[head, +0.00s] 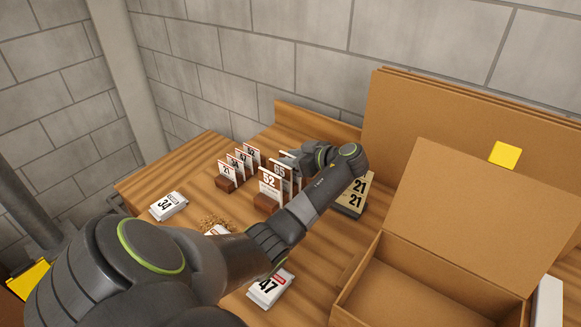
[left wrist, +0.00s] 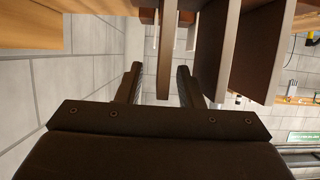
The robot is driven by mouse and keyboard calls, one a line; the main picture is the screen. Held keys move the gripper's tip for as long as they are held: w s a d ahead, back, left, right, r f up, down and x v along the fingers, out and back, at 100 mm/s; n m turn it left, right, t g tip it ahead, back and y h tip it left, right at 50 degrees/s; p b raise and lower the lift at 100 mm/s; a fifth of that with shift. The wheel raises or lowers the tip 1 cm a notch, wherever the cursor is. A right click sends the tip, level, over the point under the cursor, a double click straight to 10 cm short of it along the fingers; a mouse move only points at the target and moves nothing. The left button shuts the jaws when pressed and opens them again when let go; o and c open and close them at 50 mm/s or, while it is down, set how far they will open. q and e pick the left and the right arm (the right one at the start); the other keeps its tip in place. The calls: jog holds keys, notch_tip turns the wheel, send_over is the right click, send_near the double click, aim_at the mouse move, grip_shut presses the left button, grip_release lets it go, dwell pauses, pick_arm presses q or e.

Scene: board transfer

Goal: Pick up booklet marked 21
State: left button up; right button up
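A beige booklet marked 21 (head: 359,188) stands in the head view at the right of my left arm, partly covered by the wrist. A small card marked 21 (head: 227,170) stands in the left rack of cards. My left gripper (head: 292,159) is behind the right group of cards, its fingertips mostly hidden in the head view. In the left wrist view the left gripper (left wrist: 159,70) has its two fingers apart, with the edge of a brown board (left wrist: 163,50) between them; contact cannot be told. My right gripper is not in view.
An open cardboard box (head: 400,285) stands at the right front, with large cardboard sheets (head: 430,110) behind it. Packets marked 34 (head: 168,206) and 47 (head: 270,287) lie on the wooden table (head: 160,180). A card marked 52 (head: 269,184) stands close to my arm.

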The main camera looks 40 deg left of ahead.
pick_arm(q)
jog(key=shift+s+a+f, duration=0.1)
jog(key=shift+a, duration=0.1)
grip_shut()
dwell(0.3)
